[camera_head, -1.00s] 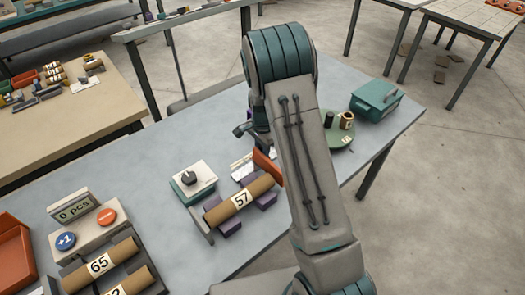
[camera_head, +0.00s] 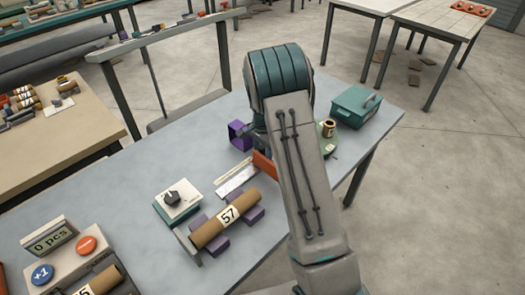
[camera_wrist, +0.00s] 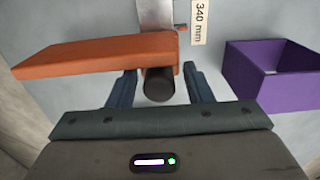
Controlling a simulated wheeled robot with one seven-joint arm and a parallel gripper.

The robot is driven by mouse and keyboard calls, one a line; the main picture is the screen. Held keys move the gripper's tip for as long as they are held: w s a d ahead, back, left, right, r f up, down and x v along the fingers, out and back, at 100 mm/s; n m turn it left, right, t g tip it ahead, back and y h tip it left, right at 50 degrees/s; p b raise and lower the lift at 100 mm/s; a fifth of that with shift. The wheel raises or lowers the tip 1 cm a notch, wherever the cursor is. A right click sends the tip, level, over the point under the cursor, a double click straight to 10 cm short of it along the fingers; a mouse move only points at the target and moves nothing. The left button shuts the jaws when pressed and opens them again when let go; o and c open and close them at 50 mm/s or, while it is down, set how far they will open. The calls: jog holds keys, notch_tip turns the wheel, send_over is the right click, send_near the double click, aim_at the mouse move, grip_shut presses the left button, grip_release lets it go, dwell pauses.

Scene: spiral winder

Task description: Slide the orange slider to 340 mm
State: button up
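The orange slider (camera_wrist: 95,55) is a flat orange plate with a dark round knob (camera_wrist: 159,84) at its near right end in the wrist view. In the head view the orange plate (camera_head: 264,166) stands beside a pale ruler strip (camera_head: 236,180), partly hidden by my arm. A tag reading "340 mm" (camera_wrist: 199,22) lies just beyond and right of the knob. My gripper (camera_wrist: 160,72) is open, one finger on each side of the knob, with a visible gap on both sides. My fingertips are hidden in the head view.
A purple open box (camera_wrist: 268,72) stands right of my gripper; it shows beside my arm in the head view (camera_head: 239,136). A cardboard tube marked 57 (camera_head: 228,219) rests on purple supports near a knob box (camera_head: 178,200). A teal case (camera_head: 355,106) is at the table's far end.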

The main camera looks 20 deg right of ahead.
jog(key=shift+a, duration=0.1)
notch_tip(320, 180, up, 14)
jog(key=b, duration=0.1)
jog(key=shift+b, duration=0.35)
jog(key=shift+f, duration=0.1)
